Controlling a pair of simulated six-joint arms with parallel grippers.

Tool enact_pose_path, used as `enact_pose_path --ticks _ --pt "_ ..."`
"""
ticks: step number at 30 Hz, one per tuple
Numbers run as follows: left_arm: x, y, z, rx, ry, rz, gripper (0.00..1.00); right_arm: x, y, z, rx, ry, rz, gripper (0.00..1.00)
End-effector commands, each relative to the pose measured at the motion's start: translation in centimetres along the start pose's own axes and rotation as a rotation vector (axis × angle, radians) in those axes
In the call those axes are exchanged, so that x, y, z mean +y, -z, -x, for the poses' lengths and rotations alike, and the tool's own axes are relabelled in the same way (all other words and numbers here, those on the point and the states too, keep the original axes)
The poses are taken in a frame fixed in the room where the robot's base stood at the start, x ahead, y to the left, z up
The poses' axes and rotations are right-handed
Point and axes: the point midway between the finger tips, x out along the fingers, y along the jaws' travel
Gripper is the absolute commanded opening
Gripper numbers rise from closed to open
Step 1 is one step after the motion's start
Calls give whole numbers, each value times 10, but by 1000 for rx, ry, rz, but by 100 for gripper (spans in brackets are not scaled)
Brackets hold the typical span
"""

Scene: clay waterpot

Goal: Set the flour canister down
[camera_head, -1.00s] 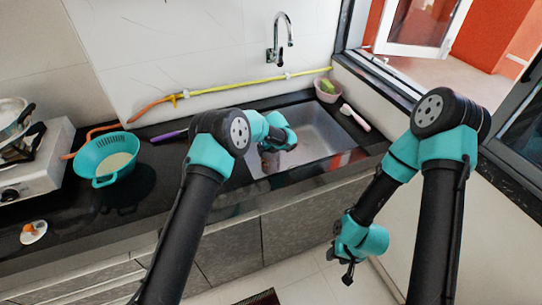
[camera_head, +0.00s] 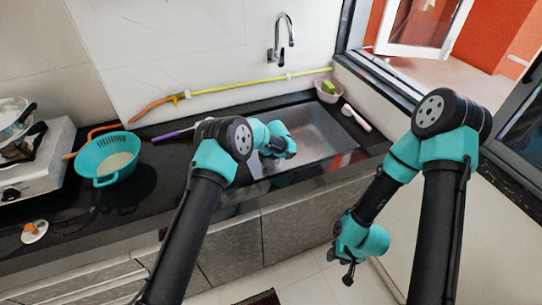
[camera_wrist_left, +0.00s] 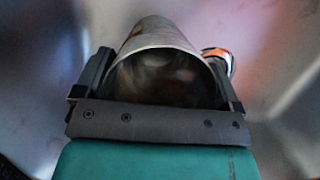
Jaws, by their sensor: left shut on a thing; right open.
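My left gripper (camera_head: 278,150) is over the left part of the sink (camera_head: 318,132). In the left wrist view it is shut on a grey, cylindrical vessel, which I take as the flour canister (camera_wrist_left: 160,38). The vessel's open round end faces the camera, and its inside is dark. In the head view the canister is mostly hidden by my left gripper and the sink edge, so I cannot tell whether it touches the sink bottom. My right gripper (camera_head: 348,272) is open and empty, low in front of the counter.
A small orange and white thing (camera_wrist_left: 219,59) shows beside the canister. A teal colander (camera_head: 104,162) and a stove (camera_head: 30,160) are at left. A pink basket (camera_head: 328,92) and a pink-handled brush (camera_head: 356,118) lie behind and right of the sink. A yellow hose runs along the wall.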

Motion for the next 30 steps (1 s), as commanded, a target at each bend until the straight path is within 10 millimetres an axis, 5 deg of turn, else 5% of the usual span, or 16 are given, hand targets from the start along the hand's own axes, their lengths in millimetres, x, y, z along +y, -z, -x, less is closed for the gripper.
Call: enact_pose_path --ticks 2,3,6,19,30 --pt "0 0 -1 -1 1 0 13 0 0 0 0 0 0 43" --pt "0 1 -2 0 0 0 90 0 0 0 0 0 0 43" --pt "0 1 -2 0 0 0 99 0 0 0 0 0 0 43" --pt "0 -1 8 0 0 0 100 0 0 0 0 0 0 43" --pt "0 -1 69 -2 1 0 100 0 0 0 0 0 0 43"
